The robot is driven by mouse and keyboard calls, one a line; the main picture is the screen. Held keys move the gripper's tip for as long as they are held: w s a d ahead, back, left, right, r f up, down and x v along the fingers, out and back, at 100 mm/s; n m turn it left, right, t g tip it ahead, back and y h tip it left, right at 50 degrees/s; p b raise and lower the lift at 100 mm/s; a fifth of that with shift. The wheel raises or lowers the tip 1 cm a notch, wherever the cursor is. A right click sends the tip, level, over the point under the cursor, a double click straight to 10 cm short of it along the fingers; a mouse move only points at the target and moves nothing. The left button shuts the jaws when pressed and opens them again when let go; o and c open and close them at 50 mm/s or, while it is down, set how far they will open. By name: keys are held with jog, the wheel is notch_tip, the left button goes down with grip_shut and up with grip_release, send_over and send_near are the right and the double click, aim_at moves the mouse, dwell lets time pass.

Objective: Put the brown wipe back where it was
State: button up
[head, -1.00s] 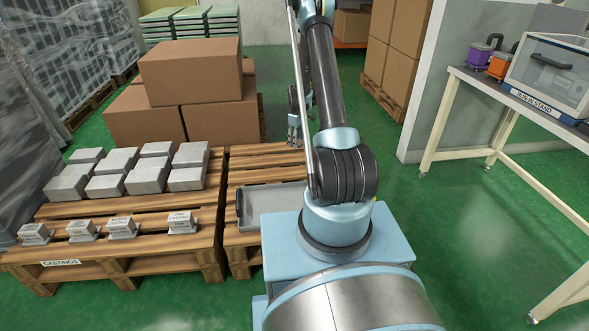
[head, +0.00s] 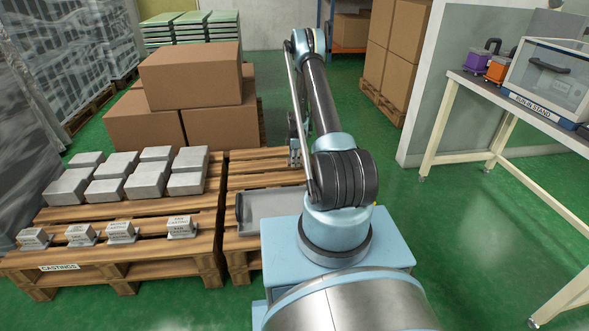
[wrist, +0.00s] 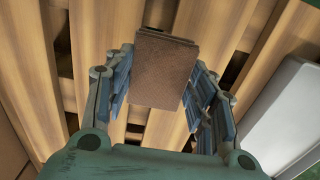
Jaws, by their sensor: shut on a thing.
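The brown wipe (wrist: 163,70) is a flat, folded-looking brown piece in the wrist view. My gripper (wrist: 162,76) is shut on it, with blue-grey fingers on its left and right sides. Wooden pallet slats (wrist: 85,50) lie beyond it; I cannot tell whether the wipe touches them. In the head view my gripper (head: 294,156) hangs over the far part of the right pallet (head: 243,177). The wipe cannot be made out there.
A grey tray (head: 249,213) lies on the near part of that pallet, partly behind my arm. The left pallet (head: 130,254) carries grey blocks (head: 110,189) and small labelled castings (head: 120,233). Cardboard boxes (head: 190,77) are stacked behind. A bench (head: 480,86) stands at right.

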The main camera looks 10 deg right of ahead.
aim_at(295, 170)
jog(key=shift+f, duration=2.25)
jog(key=shift+f, duration=0.1)
jog(key=o, duration=0.9)
jog(key=shift+o, duration=0.2)
